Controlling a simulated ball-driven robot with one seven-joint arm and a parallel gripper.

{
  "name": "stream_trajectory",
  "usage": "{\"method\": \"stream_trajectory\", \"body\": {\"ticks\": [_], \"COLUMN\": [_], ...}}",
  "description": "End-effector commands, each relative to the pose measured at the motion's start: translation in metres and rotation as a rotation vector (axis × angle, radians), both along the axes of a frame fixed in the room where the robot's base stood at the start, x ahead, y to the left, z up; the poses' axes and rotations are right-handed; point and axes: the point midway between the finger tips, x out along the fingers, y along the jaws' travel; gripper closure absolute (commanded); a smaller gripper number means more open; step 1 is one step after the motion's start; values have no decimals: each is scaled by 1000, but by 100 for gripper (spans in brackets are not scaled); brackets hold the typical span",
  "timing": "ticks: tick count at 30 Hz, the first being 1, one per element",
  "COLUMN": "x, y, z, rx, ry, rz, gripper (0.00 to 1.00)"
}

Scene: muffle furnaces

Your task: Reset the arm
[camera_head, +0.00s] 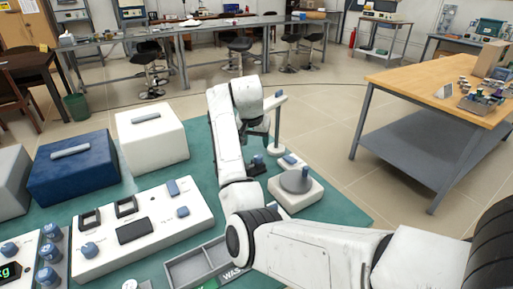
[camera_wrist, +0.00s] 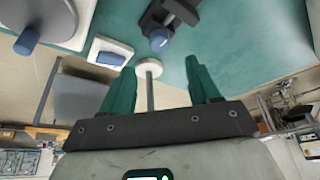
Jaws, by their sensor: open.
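My gripper (camera_head: 257,133) hangs over the green bench at the end of my white arm, near a thin upright post (camera_head: 278,122). In the wrist view its two green fingers (camera_wrist: 162,72) are spread apart with nothing held between them. The post's round white foot (camera_wrist: 149,67) shows beyond the gap. The bench (camera_head: 335,212) lies under the arm; my arm hides part of it.
A white box (camera_head: 150,145), a blue box (camera_head: 72,170) and a white control panel (camera_head: 145,245) stand left. A device with a round grey plate (camera_head: 297,181) stands right of my forearm. A dark clamp with a blue knob (camera_wrist: 160,39) is close by. A wooden table (camera_head: 430,85) stands right.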

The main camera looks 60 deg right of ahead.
Motion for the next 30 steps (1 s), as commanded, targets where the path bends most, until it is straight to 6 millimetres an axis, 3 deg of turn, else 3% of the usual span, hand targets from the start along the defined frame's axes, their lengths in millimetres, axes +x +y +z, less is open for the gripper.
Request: {"method": "stream_trajectory", "body": {"ticks": [6, 23, 26, 30], "x": [-1, -1, -1, -1], "y": [5, 5, 5, 5], "z": [11, 12, 19, 45], "rx": [0, 0, 0, -1], "ry": [1, 0, 0, 0], "rz": [0, 0, 0, 0], "gripper": [39, 39, 39, 39]}}
